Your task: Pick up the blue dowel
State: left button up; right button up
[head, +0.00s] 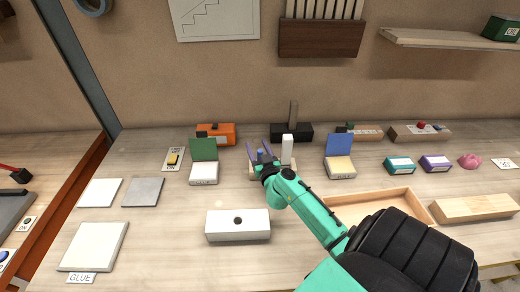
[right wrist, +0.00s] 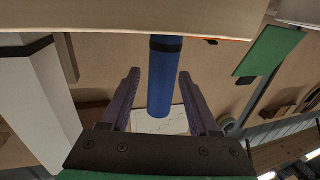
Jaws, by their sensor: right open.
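The blue dowel (right wrist: 161,85) has a black band near one end and stands out from a pale wooden block (right wrist: 120,18) in the right wrist view. My right gripper (right wrist: 158,78) is open, with its two purple fingers on either side of the dowel and visible gaps to both. In the head view, my right gripper (head: 263,155) is at the wooden block (head: 253,172) in the middle of the table. The dowel cannot be made out clearly behind the fingers there. My left gripper is not in view.
A white upright post (head: 287,148) stands just right of the gripper. A green panel (head: 204,149) stands to its left and a blue panel (head: 339,144) to its right. A white block with a hole (head: 238,231) lies in front, and a wooden tray (head: 418,207) sits right of my arm.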

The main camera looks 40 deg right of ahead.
jog(key=shift+s, duration=0.1)
grip_shut()
